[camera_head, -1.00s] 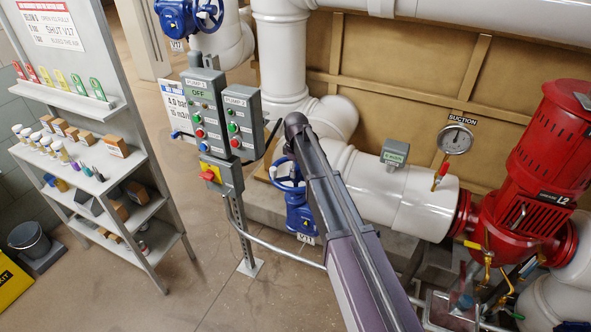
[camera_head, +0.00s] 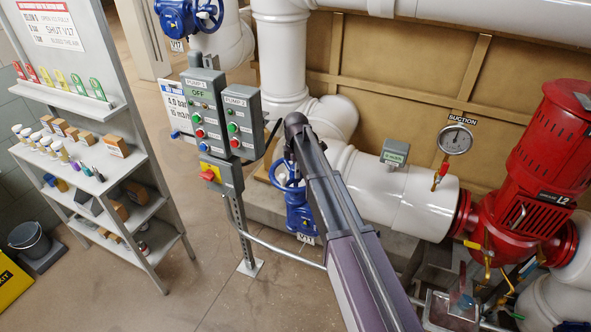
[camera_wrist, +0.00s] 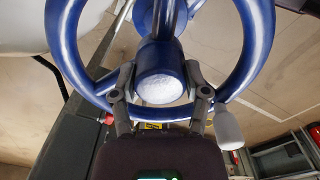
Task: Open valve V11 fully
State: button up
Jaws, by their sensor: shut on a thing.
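Valve V11 (camera_head: 300,212) is the blue valve low on the white pipework in the head view, with a V11 tag beneath it. Its blue handwheel (camera_head: 286,187) is partly hidden behind my arm. In the wrist view the handwheel (camera_wrist: 262,55) fills the upper part, with a pale-ended hub (camera_wrist: 161,89) and a light grey knob (camera_wrist: 228,130) at the lower right rim. My gripper (camera_wrist: 160,82) is shut on the handwheel, with one finger on each side of the hub area. In the head view my gripper is hidden behind my arm.
A pump control post (camera_head: 235,200) stands just left of the valve. A red pump (camera_head: 535,170) and a suction gauge (camera_head: 455,139) are at right. Another blue valve (camera_head: 187,15) is at the top. Shelves (camera_head: 105,165) stand at left. Floor between shelves and post is clear.

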jog(key=shift+n, duration=1.6)
jog(key=o, duration=1.3)
notch_tip(320, 180, up, 7)
jog(key=p, duration=0.6)
jog(key=shift+f+p, duration=0.2)
jog(key=shift+p, duration=0.1)
jog(key=shift+r, duration=0.1)
